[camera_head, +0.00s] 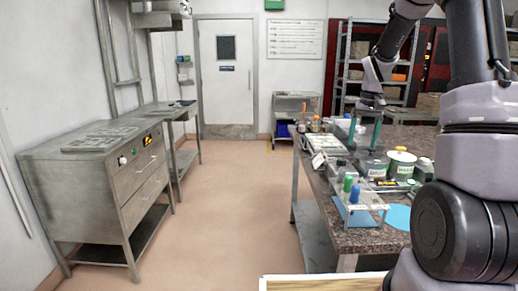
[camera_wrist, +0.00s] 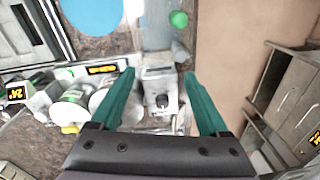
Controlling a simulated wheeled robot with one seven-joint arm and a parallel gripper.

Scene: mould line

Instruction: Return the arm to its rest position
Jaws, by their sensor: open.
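My gripper (camera_head: 364,132) hangs from my raised arm above the right-hand worktable (camera_head: 385,240) in the head view, pointing down. Its two green fingers are apart with nothing between them. In the wrist view my gripper (camera_wrist: 159,76) shows both fingers spread. A small grey device with a black knob (camera_wrist: 160,88) appears below and between them; it looks apart from the fingers, though the exact gap is hard to tell. My upper arm fills the right side of the head view and hides part of the table.
Shelving (camera_head: 345,75) stands behind. A grey drawer bench (camera_head: 90,185) is at left; the floor (camera_head: 230,200) between is clear.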

